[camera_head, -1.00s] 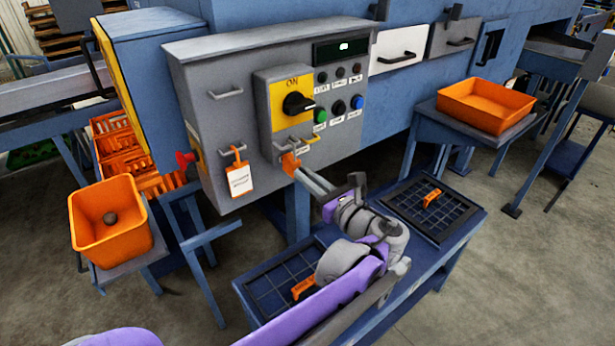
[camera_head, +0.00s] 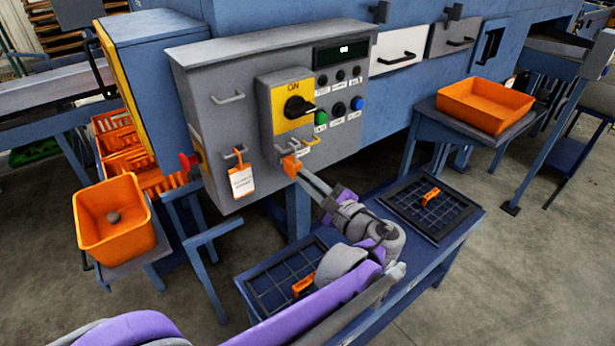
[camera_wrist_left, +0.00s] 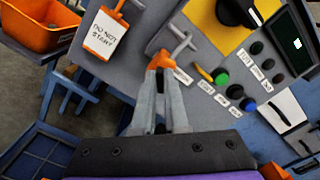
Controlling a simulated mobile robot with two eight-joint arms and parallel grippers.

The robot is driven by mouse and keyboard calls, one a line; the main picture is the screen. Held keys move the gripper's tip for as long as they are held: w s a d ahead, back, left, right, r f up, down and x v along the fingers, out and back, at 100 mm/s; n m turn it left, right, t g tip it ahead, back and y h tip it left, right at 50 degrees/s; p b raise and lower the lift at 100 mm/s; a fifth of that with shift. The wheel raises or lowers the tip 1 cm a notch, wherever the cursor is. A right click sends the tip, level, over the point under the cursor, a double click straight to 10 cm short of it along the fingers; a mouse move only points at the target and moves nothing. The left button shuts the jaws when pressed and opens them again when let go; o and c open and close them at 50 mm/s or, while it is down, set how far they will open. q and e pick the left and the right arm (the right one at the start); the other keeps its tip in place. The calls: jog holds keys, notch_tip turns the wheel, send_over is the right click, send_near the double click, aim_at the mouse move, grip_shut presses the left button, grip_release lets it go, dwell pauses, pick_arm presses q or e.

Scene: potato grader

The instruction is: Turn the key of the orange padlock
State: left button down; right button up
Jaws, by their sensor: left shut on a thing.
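The orange padlock (camera_head: 291,167) hangs at the lower front of the grey control box, below the yellow ON switch plate. It also shows in the left wrist view (camera_wrist_left: 161,62), under a grey handle-like bar. My left gripper (camera_head: 300,175) reaches up to it from the lower right. In the left wrist view both fingertips (camera_wrist_left: 159,72) are closed together at the orange body, and orange shows between and just past them. The key cannot be made out; the fingers may hide it. My right gripper is not in view.
The grey control box (camera_head: 222,120) carries a black rotary switch (camera_head: 297,106), buttons and a hanging tag (camera_head: 242,181) left of the padlock. A blue table (camera_head: 400,300) with dark grid trays stands below my arm. Orange bins stand left (camera_head: 115,245) and right (camera_head: 485,105).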

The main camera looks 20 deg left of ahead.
pick_arm(q)
jog(key=n+p, duration=0.1)
jog(key=n, duration=0.3)
jog(key=shift+n, duration=0.3)
jog(key=n, duration=0.4)
jog(key=shift+f+p, duration=0.1)
jog(key=shift+p, duration=0.3)
jog(key=shift+n, duration=0.3)
jog(key=c, duration=0.9)
grip_release()
jog(key=shift+c, duration=0.2)
jog(key=v, duration=1.1)
jog(key=shift+b, duration=0.4)
jog(key=shift+a, duration=0.1)
